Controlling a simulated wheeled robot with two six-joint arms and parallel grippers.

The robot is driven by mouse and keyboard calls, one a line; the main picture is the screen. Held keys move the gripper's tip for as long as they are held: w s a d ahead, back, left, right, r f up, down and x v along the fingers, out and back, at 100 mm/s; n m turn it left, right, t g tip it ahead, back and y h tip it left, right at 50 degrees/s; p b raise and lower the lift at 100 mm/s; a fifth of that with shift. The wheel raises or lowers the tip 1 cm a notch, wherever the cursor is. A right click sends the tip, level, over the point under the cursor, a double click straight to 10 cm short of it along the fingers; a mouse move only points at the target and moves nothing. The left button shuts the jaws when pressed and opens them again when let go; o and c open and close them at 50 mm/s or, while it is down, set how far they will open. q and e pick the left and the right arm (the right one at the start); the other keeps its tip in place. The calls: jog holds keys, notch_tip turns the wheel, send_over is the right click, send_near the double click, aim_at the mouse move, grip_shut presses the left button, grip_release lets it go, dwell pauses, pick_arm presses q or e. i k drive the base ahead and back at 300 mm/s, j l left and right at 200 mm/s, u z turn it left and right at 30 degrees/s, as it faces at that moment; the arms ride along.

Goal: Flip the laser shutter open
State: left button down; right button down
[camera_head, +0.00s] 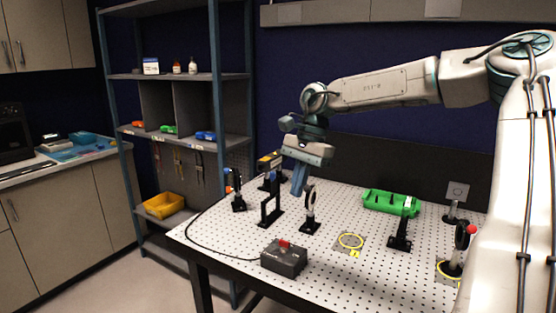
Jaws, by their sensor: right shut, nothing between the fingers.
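My right gripper (299,190) hangs over the perforated optical table (330,262), fingers pointing down and closed with nothing between them. It appears above and behind the black posts in the picture's middle. A black device with a yellow label (270,160), perhaps the laser, is just left of the gripper and partly hidden. A black open frame on a post (268,205) stands in front of it. A dark post mount with an orange-red tip (237,188) stands to its left. Which mount carries the shutter flap, and its position, I cannot tell. My left gripper is out of view.
A black box with a red button (284,258) sits at the front edge, with a cable running left. A round mount (310,208) stands below the gripper. More posts (401,235) stand there.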

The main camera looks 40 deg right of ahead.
aim_at(273, 183)
jog(key=i+l, duration=0.3)
jog(key=l, duration=0.15)
jog(key=i+l, duration=0.35)
jog(key=l, duration=0.15)
jog(key=i+l, duration=0.3)
jog(key=l, duration=0.15)
